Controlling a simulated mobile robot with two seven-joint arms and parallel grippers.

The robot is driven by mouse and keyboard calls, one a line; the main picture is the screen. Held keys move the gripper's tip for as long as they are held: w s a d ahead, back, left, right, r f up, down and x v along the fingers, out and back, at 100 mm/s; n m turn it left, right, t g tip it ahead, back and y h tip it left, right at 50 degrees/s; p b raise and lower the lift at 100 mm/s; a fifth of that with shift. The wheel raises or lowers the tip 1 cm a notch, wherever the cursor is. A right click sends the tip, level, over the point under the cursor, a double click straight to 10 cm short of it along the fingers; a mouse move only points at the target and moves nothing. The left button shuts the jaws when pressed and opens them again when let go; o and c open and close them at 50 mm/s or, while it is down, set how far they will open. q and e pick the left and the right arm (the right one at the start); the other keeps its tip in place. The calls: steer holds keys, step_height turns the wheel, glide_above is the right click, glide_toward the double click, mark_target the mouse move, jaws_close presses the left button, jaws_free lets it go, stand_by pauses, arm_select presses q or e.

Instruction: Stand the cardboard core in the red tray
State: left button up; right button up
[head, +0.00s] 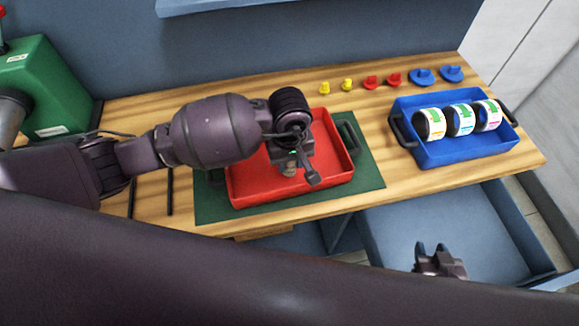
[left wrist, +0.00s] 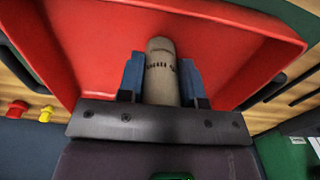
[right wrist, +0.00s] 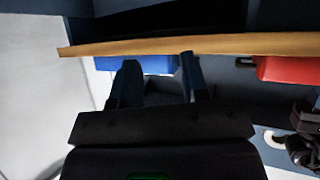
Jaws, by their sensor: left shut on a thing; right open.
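The cardboard core (left wrist: 161,72) is a tan tube with dark marks, held between the blue fingers of my left gripper (left wrist: 161,80). In the head view the left gripper (head: 297,172) is over the red tray (head: 240,196), and only a small part of the core (head: 290,170) shows below it. The core's lower end is hard to see, so I cannot tell whether it touches the tray floor. The red tray also fills much of the left wrist view (left wrist: 240,35). My right gripper (head: 440,262) is open and empty, in front of the table's edge; its fingers show in the right wrist view (right wrist: 158,82).
The tray lies on a green mat (head: 212,207) on the wooden table (head: 380,130). A blue tray (head: 430,155) with three label rolls stands to the right. Yellow, red and blue plugs (head: 394,79) line the back. A green machine (head: 45,85) stands at left.

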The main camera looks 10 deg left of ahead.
arm_select(q)
step_height(320, 180, down, 4)
steer(key=shift+r, duration=0.2)
steer(key=shift+f, duration=0.2)
steer(key=o, duration=0.9)
steer(key=shift+r, duration=0.1)
